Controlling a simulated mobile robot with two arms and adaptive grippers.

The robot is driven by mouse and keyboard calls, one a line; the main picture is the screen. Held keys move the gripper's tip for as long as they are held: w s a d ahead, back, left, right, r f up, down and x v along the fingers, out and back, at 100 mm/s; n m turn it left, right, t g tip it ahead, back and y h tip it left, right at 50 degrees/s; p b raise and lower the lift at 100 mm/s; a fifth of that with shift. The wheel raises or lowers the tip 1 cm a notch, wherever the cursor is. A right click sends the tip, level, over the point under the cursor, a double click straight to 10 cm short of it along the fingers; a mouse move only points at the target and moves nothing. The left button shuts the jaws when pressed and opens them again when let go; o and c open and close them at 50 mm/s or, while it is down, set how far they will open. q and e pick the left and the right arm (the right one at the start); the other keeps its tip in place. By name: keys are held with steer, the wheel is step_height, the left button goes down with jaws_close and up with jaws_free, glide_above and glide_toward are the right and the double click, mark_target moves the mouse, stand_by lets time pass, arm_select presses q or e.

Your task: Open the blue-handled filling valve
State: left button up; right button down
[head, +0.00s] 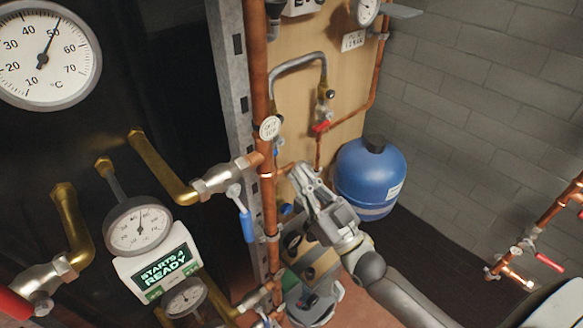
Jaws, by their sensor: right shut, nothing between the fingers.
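A blue-handled lever (248,226) hangs down, slightly tilted, below a grey valve body where a brass pipe meets the upright copper pipe. A smaller blue part (286,209) shows just right of that pipe, close to my right gripper; I cannot tell its exact shape. My right gripper (303,178) is shut and empty. Its fingers point up and left, in front of the wooden board, to the right of the copper pipe and the blue lever. Its arm comes in from the lower right and hides part of the piping behind. My left gripper is not in view.
A blue tank (370,178) stands right behind my right gripper. The upright copper pipe (260,70) and grey post (230,80) stand to the left. A red-handled valve (320,126) is above. Gauges and a display (165,270) are at left.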

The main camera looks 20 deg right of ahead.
step_height(320, 180, up, 5)
steer(key=p, duration=0.3)
glide_above(275, 151)
steer(key=s+a, duration=0.1)
steer(key=s, duration=0.3)
step_height(275, 151, down, 3)
steer(key=shift+w+a+r, duration=0.1)
steer(key=shift+w+r, duration=0.05)
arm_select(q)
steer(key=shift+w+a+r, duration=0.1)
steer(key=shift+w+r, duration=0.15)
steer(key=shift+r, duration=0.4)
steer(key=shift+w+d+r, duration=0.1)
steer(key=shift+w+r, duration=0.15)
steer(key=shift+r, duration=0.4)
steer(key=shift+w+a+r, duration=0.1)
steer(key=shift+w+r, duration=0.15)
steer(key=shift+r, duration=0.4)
arm_select(e)
steer(key=shift+f, duration=0.85)
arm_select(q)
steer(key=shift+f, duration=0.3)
arm_select(e)
steer(key=shift+a+f+n+y, duration=0.1)
steer(key=shift+f+n+y, duration=0.1)
steer(key=shift+n+y, duration=0.3)
